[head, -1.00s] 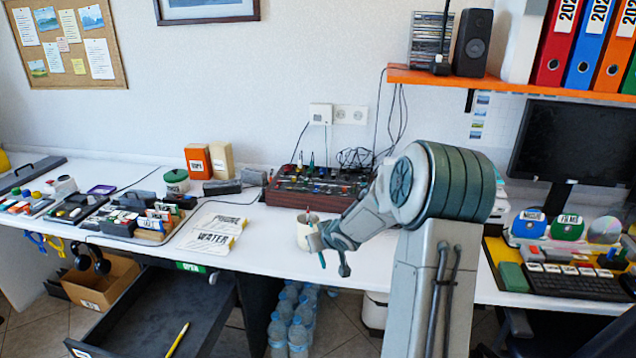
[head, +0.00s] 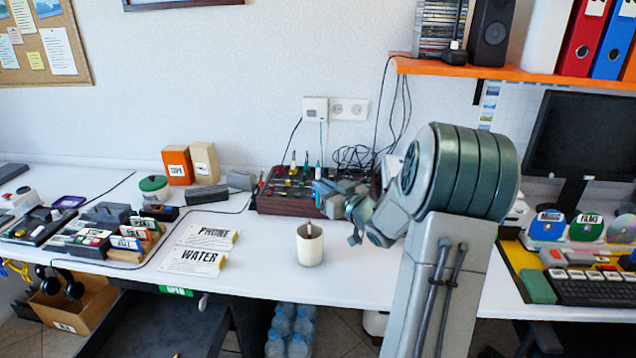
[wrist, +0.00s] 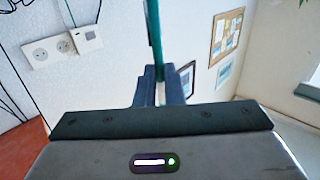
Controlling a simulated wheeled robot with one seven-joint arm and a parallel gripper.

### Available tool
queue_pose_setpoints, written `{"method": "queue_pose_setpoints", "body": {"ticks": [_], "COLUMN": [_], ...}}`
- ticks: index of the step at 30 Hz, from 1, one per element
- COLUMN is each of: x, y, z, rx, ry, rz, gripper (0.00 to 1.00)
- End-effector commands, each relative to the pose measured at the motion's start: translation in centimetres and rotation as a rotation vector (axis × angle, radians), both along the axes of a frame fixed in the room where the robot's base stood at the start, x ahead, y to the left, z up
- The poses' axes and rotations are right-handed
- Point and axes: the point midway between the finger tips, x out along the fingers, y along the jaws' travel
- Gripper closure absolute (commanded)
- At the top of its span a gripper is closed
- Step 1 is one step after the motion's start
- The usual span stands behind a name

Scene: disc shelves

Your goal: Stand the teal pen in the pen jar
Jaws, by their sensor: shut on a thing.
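The pen jar (head: 310,249) is a cream cup standing upright on the white desk in the middle of the head view, with a red-and-white pen (head: 309,229) in it. My gripper (head: 322,187) is above and behind the jar, in front of the dark red box, apart from the jar. It is shut on the teal pen (head: 318,171), whose upper part shows upright. In the wrist view the teal pen (wrist: 153,35) rises from between the fingers of my gripper (wrist: 160,86).
A dark red box with knobs (head: 285,203) stands behind the jar, with pen-like items rising from it. PHONE and WATER papers (head: 205,250) lie left of the jar. An orange shelf (head: 440,70) is at upper right.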

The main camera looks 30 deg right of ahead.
Motion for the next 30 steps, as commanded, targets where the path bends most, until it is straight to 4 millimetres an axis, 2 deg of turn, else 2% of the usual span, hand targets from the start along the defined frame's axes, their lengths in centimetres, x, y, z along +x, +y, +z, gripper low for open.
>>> {"method": "queue_pose_setpoints", "body": {"ticks": [6,30], "x": [0.3,0.2], "y": [0.9,0.6], "z": [-1.3,-7.7], "rx": [0.001,0.001], "ry": [0.001,0.001], "rz": [0.014,0.009], "gripper": [1.0,1.0]}}
